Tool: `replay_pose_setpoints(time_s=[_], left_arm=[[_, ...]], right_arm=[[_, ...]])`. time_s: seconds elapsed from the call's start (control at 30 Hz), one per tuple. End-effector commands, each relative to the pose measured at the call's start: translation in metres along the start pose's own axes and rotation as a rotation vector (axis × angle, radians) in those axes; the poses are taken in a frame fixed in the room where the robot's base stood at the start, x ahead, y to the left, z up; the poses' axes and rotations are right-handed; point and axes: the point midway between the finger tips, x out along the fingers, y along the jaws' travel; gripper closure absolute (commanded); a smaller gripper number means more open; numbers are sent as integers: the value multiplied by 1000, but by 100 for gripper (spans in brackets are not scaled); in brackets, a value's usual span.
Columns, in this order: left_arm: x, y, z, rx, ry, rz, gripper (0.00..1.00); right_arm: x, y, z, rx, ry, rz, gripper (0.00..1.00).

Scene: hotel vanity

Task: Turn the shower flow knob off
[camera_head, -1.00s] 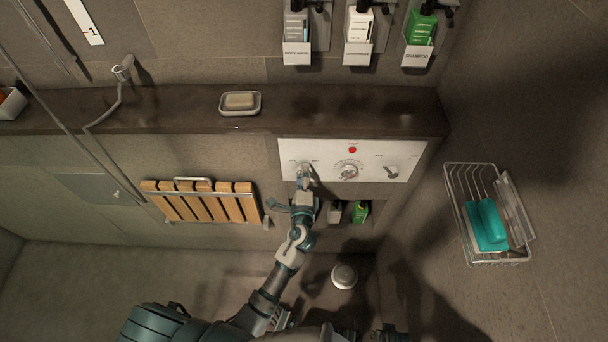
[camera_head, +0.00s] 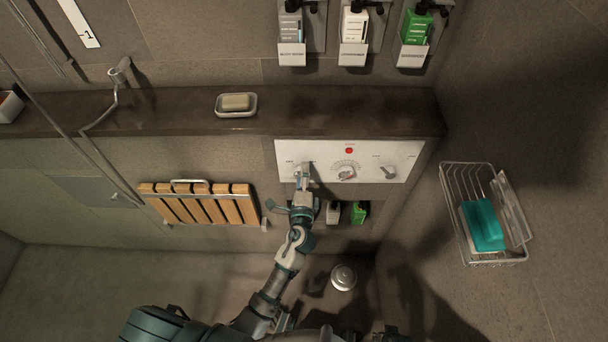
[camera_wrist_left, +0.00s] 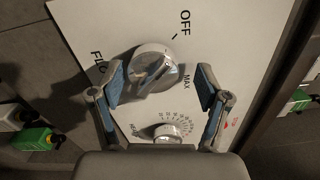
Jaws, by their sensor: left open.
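The white control panel (camera_head: 400,150) is on the wall below the dark ledge. The shower flow knob (camera_wrist_left: 155,66) is a round metal knob with a raised grip bar. In the wrist view it has OFF, MAX and a partly hidden FLO... label around it. Its bar slants from lower left to upper right. My left gripper (camera_head: 303,176) is at the panel's left end and mostly hides this knob in the head view. In the wrist view the open left gripper (camera_wrist_left: 160,82) has one finger on each side of the knob; contact is not clear. My right gripper is not in view.
A temperature dial (camera_head: 346,172) and another knob (camera_head: 389,172) sit to the right on the panel. Bottles (camera_head: 357,212) stand in a niche below. A soap dish (camera_head: 236,105) is on the ledge, and a wire basket (camera_head: 478,215) hangs on the right wall.

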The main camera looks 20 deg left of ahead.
Motion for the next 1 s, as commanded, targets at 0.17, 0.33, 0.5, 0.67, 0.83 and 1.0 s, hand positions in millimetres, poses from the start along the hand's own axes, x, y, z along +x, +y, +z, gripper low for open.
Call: replay_pose_setpoints(time_s=[0.17, 0.33, 0.5, 0.67, 0.83, 1.0], left_arm=[[-4, 3, 2, 0, -1, 4, 24], [-32, 3, 2, -2, -1, 6, 24], [-72, 1, 0, 2, 0, 4, 24], [-102, -1, -2, 3, 1, 2, 24], [-118, -2, -2, 3, 0, 0, 24], [-121, -2, -2, 1, -1, -1, 24]], right_arm=[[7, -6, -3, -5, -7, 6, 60], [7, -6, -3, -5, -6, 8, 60], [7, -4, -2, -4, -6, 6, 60], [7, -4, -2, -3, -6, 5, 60], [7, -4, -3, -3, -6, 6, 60], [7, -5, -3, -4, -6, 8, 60]])
